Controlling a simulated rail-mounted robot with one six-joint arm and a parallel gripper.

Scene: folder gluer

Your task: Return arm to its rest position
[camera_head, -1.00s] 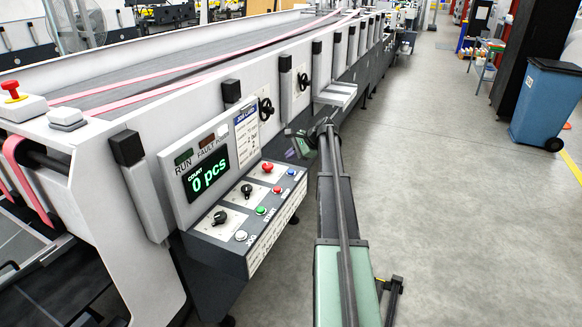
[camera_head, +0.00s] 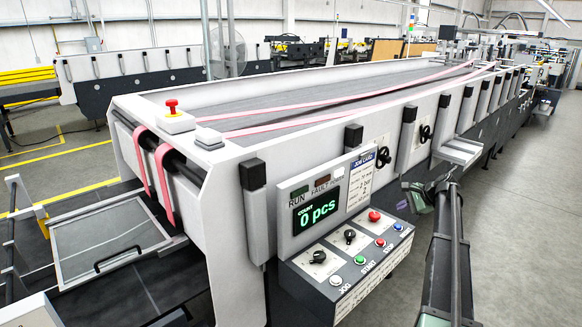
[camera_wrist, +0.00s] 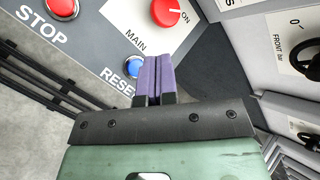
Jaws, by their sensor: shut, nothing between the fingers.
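My arm (camera_head: 447,252) reaches up from the lower right in the head view, along the right of the folder gluer's control panel (camera_head: 342,258). My gripper (camera_wrist: 154,78) shows in the wrist view with its two purple fingers pressed together and nothing between them. Its fingertips appear near the blue RESET button (camera_wrist: 134,66) and the red MAIN switch (camera_wrist: 166,12); I cannot tell whether they touch the panel. In the head view the fingertips are not clearly seen. The display (camera_head: 316,214) reads 0 pcs.
The folder gluer (camera_head: 225,160) runs from the front left to the back right. A red emergency button (camera_head: 171,105) sits on its near corner. A small ledge (camera_head: 461,150) juts from its side beyond my arm. Grey floor (camera_head: 520,215) on the right is clear.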

